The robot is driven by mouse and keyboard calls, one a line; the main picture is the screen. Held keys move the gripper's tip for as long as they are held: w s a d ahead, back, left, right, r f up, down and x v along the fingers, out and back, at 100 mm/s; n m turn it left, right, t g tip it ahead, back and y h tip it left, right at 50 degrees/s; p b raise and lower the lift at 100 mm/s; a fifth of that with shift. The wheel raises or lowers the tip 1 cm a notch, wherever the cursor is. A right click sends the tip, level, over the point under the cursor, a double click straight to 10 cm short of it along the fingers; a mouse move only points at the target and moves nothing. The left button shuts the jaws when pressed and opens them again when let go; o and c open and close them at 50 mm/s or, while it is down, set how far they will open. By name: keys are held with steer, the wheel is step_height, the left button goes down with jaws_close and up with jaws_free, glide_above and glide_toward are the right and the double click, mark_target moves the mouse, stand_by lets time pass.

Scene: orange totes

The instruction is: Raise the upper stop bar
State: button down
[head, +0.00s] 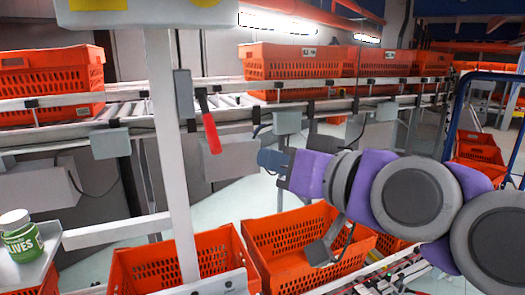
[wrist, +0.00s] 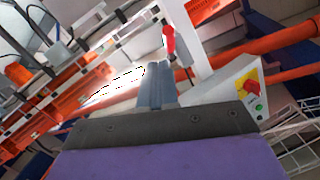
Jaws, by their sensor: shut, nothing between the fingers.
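A bar with a red grip (head: 210,132) hangs down, slightly tilted, beside the white post at the upper conveyor. I take it for the upper stop bar. Its red part also shows in the wrist view (wrist: 169,42), just past my fingertips. My gripper (head: 268,160) points left in the head view, to the right of and a little below the red grip, with a gap in that picture. In the wrist view the fingers of my gripper (wrist: 158,72) are together and empty. Whether they touch the bar cannot be told.
The white post (head: 168,140) stands left of the bar. Orange totes stand on the upper conveyor (head: 300,62), and more totes (head: 300,240) sit below. A jar (head: 20,238) stands at far left. A control box (wrist: 245,88) with a red switch is right in the wrist view.

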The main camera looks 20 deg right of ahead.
steer(key=shift+f+v, duration=0.2)
steer(key=shift+v, duration=1.9)
steer(key=a+f+n+g+h, duration=0.1)
steer(key=a+f+g, duration=0.2)
steer(key=f, duration=0.5)
steer(key=s+a+f+g, duration=0.1)
steer(key=a+f+g, duration=0.25)
steer(key=f, duration=0.45)
steer(key=a+f+n+g+h, duration=0.15)
steer(key=f+g, duration=0.25)
steer(key=f, duration=0.5)
steer(key=s+d+f+m+g+h, duration=0.1)
steer(key=s+f+m+g+h, duration=0.1)
steer(key=s+f+g, duration=0.5)
steer(key=s+f, duration=0.6)
steer(key=shift+s+d+f+h, duration=0.25)
steer(key=shift+d+f+h, duration=0.1)
steer(key=shift+d+f, duration=0.05)
steer(key=shift+a, duration=0.2)
